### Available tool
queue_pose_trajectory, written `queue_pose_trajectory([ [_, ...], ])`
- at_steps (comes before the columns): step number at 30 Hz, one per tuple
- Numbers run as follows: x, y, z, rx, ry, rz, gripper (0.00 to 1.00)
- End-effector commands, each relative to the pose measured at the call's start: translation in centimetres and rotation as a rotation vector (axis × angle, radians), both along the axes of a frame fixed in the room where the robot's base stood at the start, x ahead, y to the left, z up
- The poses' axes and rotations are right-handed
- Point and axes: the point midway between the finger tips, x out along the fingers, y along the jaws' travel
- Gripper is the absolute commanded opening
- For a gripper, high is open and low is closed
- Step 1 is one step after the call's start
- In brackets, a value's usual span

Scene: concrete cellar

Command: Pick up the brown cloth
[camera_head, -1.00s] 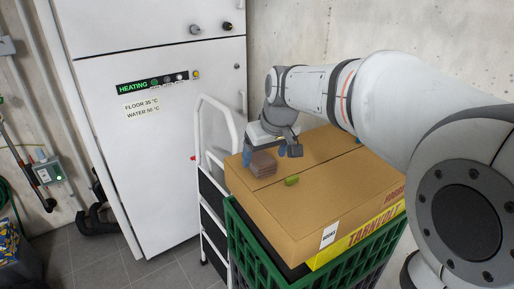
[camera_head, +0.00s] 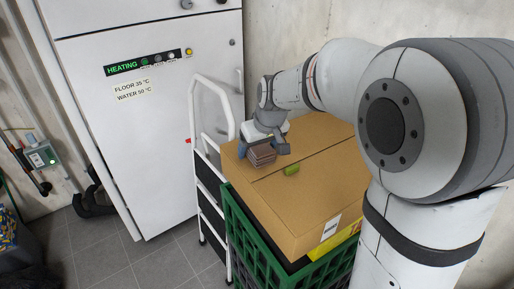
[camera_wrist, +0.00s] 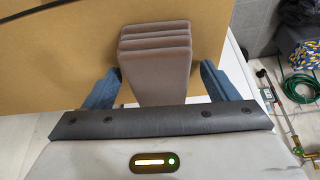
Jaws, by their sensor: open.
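The brown cloth (camera_head: 262,154) is a folded stack lying on top of a cardboard box, near its left edge. In the wrist view the cloth (camera_wrist: 156,62) shows several layers and reaches in between the two blue fingers. My gripper (camera_head: 262,152) is open, with one finger on each side of the cloth. In the wrist view gaps show between the cloth and both fingers of my gripper (camera_wrist: 158,88). The cloth's near end is hidden behind the gripper's dark front edge.
The cardboard box (camera_head: 310,185) rests on a green crate (camera_head: 262,250). A small green object (camera_head: 291,169) lies on the box near the cloth. A white step ladder (camera_head: 209,200) stands left of the crate, before a white heating cabinet (camera_head: 150,130). A concrete wall is behind.

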Motion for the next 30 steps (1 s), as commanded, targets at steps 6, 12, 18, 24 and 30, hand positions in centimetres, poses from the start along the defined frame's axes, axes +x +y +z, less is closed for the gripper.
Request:
queue_pose_trajectory([
  [6,-0.01,0.04,-0.01,0.0,0.0,0.001,0.78],
  [12,-0.02,0.05,0.0,0.0,0.0,0.001,0.61],
  [18,-0.03,0.08,0.01,0.0,0.0,0.001,0.45],
  [24,-0.03,0.1,0.03,0.0,0.0,0.002,0.32],
  [30,-0.03,0.16,0.2,0.0,-0.001,0.003,0.32],
])
